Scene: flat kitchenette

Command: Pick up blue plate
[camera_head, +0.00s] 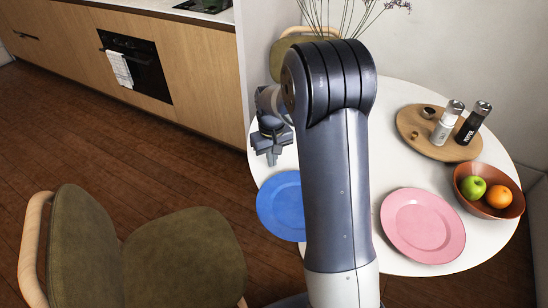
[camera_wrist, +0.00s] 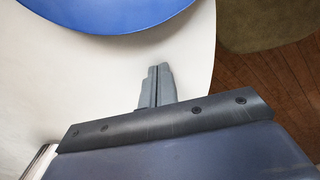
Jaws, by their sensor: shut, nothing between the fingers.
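The blue plate (camera_head: 281,207) lies flat on the white round table, near its left edge. My arm hides its right part in the head view. In the wrist view the blue plate (camera_wrist: 95,12) shows at the top left, cut off by the frame. My gripper (camera_head: 271,157) is over the table's left side, just beyond the plate in the head view. In the wrist view my gripper (camera_wrist: 157,72) has its fingers together with nothing between them, apart from the plate's rim.
The white table (camera_head: 395,100) also holds a pink plate (camera_head: 422,225), a brown bowl (camera_head: 508,209) with a green apple and an orange, and a wooden board (camera_head: 413,130) with two shakers. A green chair (camera_head: 175,255) stands at the front left, another (camera_head: 279,57) behind the table.

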